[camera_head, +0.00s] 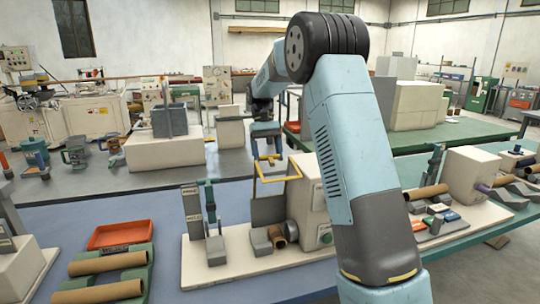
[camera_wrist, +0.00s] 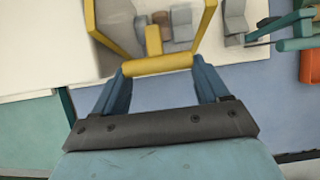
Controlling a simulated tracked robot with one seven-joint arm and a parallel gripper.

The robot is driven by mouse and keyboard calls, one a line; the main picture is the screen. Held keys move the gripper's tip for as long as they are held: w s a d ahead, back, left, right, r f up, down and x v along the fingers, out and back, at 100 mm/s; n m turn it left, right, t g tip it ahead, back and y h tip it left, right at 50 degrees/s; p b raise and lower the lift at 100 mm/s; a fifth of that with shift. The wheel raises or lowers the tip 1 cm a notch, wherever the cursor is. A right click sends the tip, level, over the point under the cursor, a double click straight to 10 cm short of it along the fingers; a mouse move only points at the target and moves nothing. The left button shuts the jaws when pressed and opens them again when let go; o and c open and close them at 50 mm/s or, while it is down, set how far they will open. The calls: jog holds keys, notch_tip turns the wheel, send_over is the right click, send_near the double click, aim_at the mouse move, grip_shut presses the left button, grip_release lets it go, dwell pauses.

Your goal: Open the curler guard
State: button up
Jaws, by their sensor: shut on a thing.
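The curler guard (camera_head: 258,180) is a yellow frame on the cream spiral winder (camera_head: 306,195), in the middle of the head view. In the wrist view the yellow frame (camera_wrist: 208,25) runs up from a thick yellow front bar (camera_wrist: 158,65). My gripper (camera_wrist: 160,67) is shut on this bar, with one blue finger near each end. In the head view my gripper (camera_head: 267,160) is at the top of the yellow frame, above the machine. Grey blocks and a brown tube (camera_head: 278,236) on the machine's base show below the guard. My arm hides the machine's right side.
Grey uprights (camera_head: 192,210) stand left of the guard on the same white base. An orange tray (camera_head: 121,235) and brown tubes in green holders (camera_head: 107,262) lie further left. A second machine (camera_head: 475,172) stands to the right.

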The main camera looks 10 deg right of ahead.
jog(key=shift+w+a+f+g, duration=0.1)
jog(key=shift+w+f+g, duration=0.15)
jog(key=shift+w+g, duration=0.05)
